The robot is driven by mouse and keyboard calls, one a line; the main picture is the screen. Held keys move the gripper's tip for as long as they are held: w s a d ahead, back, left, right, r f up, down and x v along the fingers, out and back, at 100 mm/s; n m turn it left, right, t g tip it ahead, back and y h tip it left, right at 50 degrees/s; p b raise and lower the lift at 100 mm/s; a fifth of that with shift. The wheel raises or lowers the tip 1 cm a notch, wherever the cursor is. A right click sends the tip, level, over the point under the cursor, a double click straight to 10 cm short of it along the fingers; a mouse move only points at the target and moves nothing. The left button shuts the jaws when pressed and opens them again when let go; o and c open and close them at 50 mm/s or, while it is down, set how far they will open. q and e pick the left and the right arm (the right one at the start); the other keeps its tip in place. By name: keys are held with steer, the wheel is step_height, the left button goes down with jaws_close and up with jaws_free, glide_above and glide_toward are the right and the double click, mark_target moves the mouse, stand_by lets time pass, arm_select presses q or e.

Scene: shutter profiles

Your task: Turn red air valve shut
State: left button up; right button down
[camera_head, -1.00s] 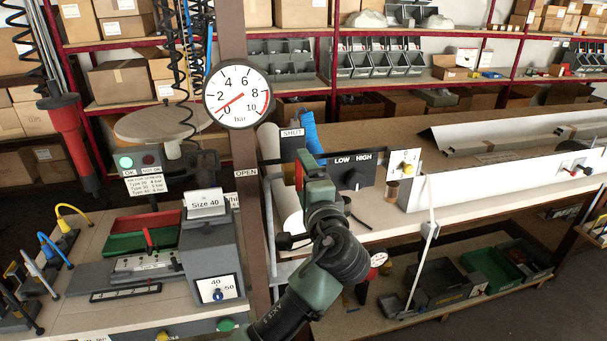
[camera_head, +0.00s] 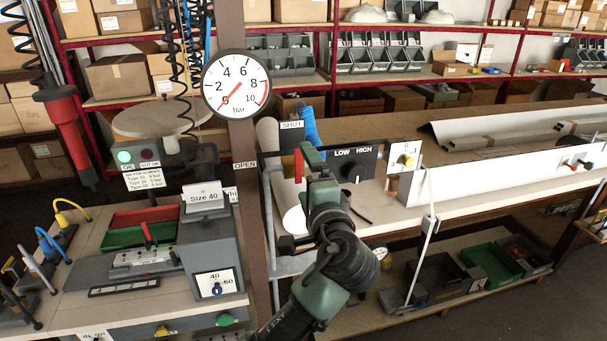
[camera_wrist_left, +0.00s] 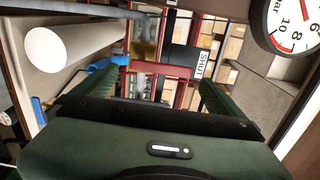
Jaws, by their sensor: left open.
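The red valve handle (camera_head: 298,166) stands roughly upright below the SHUT label (camera_head: 292,125), with the OPEN label (camera_head: 245,165) to its left. The round pressure gauge (camera_head: 237,84) on the brown post has its red needle near the low end. My left gripper (camera_head: 312,158) is just right of the handle in the head view, its fingers partly hiding the valve area. In the left wrist view its jaws (camera_wrist_left: 158,85) are apart. The SHUT label (camera_wrist_left: 200,67) shows there between them. I cannot tell whether the fingers touch the handle. My right gripper is out of view.
A dark LOW/HIGH knob panel (camera_head: 352,166) stands close to the right of the gripper. The brown post (camera_head: 233,35) stands left. A bench with fixtures is at the lower left.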

arm_select(q)
steer(key=b+v, duration=0.1)
steer(key=v, duration=0.3)
steer(key=shift+s+d, duration=0.15)
steer(key=shift+s, duration=0.2)
